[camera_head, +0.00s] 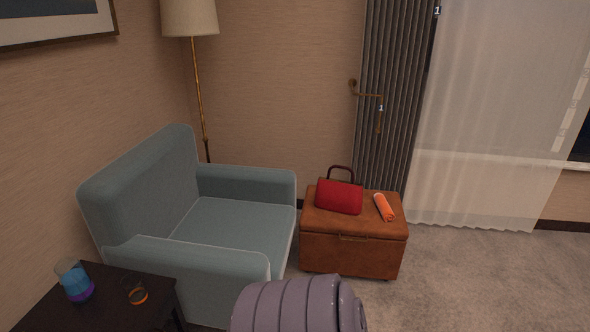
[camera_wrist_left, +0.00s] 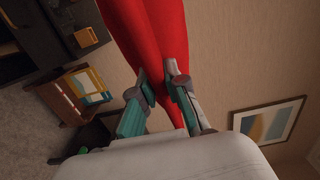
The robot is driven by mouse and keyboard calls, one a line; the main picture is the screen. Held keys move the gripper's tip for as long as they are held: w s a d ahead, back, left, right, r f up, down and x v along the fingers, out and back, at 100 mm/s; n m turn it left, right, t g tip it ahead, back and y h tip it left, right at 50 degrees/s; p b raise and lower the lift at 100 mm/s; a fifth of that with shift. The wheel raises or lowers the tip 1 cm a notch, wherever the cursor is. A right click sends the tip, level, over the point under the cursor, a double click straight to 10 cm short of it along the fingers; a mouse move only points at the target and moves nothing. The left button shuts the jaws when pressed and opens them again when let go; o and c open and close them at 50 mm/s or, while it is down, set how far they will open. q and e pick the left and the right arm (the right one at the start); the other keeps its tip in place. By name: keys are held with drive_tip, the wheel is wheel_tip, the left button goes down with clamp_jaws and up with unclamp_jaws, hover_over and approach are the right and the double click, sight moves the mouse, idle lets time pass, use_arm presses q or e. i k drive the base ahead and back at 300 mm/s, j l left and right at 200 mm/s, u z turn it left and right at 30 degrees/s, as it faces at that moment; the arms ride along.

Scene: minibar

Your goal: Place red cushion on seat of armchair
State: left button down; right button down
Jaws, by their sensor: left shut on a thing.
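The armchair (camera_head: 185,220) is blue-grey and stands at the left in the head view. Its seat (camera_head: 235,228) is bare. In the left wrist view, my left gripper (camera_wrist_left: 162,92) is shut on a red fabric thing, which looks like the red cushion (camera_wrist_left: 155,35). The cushion is pinched between the two fingers and runs out of the top of the picture, so most of its shape is hidden. Neither the left gripper nor the cushion shows in the head view. My right gripper is in no view.
A brown ottoman (camera_head: 350,250) right of the armchair bears a red handbag (camera_head: 340,197) and an orange roll (camera_head: 384,208). A dark side table (camera_head: 120,312) at the front left holds a blue-purple glass (camera_head: 76,281). A floor lamp (camera_head: 198,85) stands behind. Carpet at right is clear.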

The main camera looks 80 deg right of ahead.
sight(241, 227)
drive_tip(key=k+l+z, duration=0.25)
drive_tip(key=l+z, duration=0.15)
drive_tip(key=l, duration=0.7)
drive_tip(key=l+z, duration=0.45)
drive_tip(key=l, duration=0.6)
drive_tip(key=l+z, duration=0.4)
drive_tip(key=l, duration=0.75)
drive_tip(key=i, duration=0.05)
